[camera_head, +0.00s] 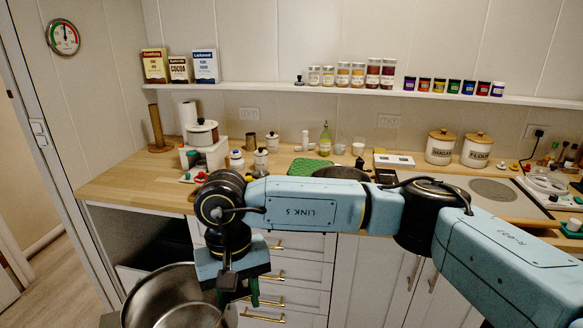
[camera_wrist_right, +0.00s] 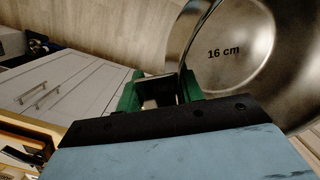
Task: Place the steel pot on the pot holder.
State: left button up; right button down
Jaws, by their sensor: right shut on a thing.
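The steel pot (camera_head: 150,292) is at the bottom left of the head view, in front of the counter and below its top, partly cut off by the frame. The right wrist view shows its shiny inside (camera_wrist_right: 245,75), marked "16 cm". My right gripper (camera_head: 240,292) points down at the pot's right side. In the wrist view its green fingers (camera_wrist_right: 160,92) are shut on the pot's edge; whether on rim or handle is unclear. A green mat (camera_head: 309,167), which looks like the pot holder, lies flat on the wooden counter behind my right arm. My left gripper is not in view.
The wooden counter (camera_head: 130,182) carries a white lidded pot (camera_head: 202,132) on a stand, a green bottle (camera_head: 325,140) and canisters (camera_head: 440,147). A hob (camera_head: 490,189) is at right. My right arm crosses in front of the counter, above closed drawers.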

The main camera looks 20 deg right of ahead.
aim_at(315, 169)
jog(key=u, duration=0.1)
jog(key=i, duration=0.85)
jog(key=z, duration=0.35)
